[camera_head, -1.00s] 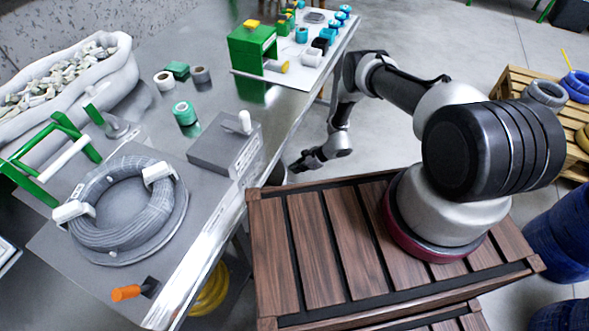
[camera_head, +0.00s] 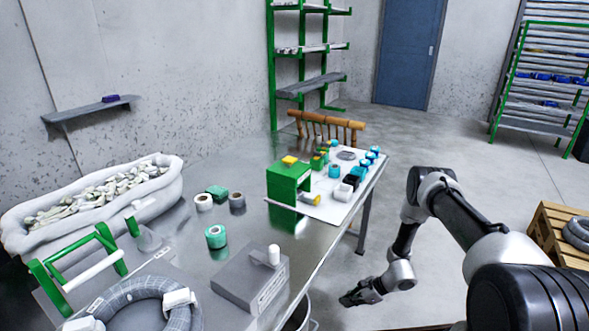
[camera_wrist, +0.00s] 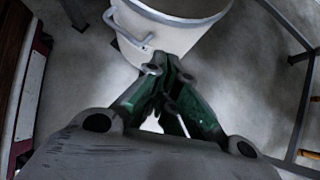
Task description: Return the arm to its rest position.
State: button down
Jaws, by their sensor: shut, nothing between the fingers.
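My gripper (camera_head: 358,298) hangs low to the right of the metal table (camera_head: 330,225), at the end of my folded arm. It is shut and holds nothing. In the wrist view its fingers (camera_wrist: 168,75) meet in front of a white bucket (camera_wrist: 180,35) with a grey handle. I cannot tell whether the fingertips touch the bucket. A grey cable coil (camera_head: 135,302) lies on the table at the lower left, partly cut off by the picture edge.
On the table are a grey block (camera_head: 245,285), tape rolls (camera_head: 215,236), a green machine (camera_head: 288,180) and a white sack (camera_head: 160,180). A wooden pallet (camera_head: 548,232) stands at the right. A table leg (camera_wrist: 303,105) shows in the wrist view. Grey floor (camera_head: 445,165) beyond my arm is clear.

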jog(key=s+r+n+g, duration=0.3)
jog(key=s+r, duration=0.1)
jog(key=s, duration=0.5)
jog(key=s+d+r+n+g+h, duration=0.1)
jog(key=d+r+n, duration=0.25)
jog(key=r, duration=0.95)
jog(key=s+d+r+n+g+h, duration=0.1)
jog(key=s+d+r+n+h, duration=0.2)
jog(key=r, duration=1)
jog(key=d+r+n+g, duration=0.1)
jog(key=d+r+n, duration=0.35)
jog(key=r, duration=0.75)
jog(key=s+d+r+n+t+h, duration=0.1)
jog(key=s+r+n+t+h, duration=0.1)
jog(key=s+r, duration=0.5)
jog(key=s+d+r+n+t+h, duration=0.1)
jog(key=s+r+n+t, duration=0.3)
jog(key=r, duration=1.6)
jog(key=s+t+h, duration=0.1)
jog(key=s+t, duration=0.1)
jog(key=s, duration=0.1)
jog(key=shift+s+d+t+h, duration=0.2)
jog(key=shift+t+h, duration=0.1)
jog(key=shift+h, duration=0.1)
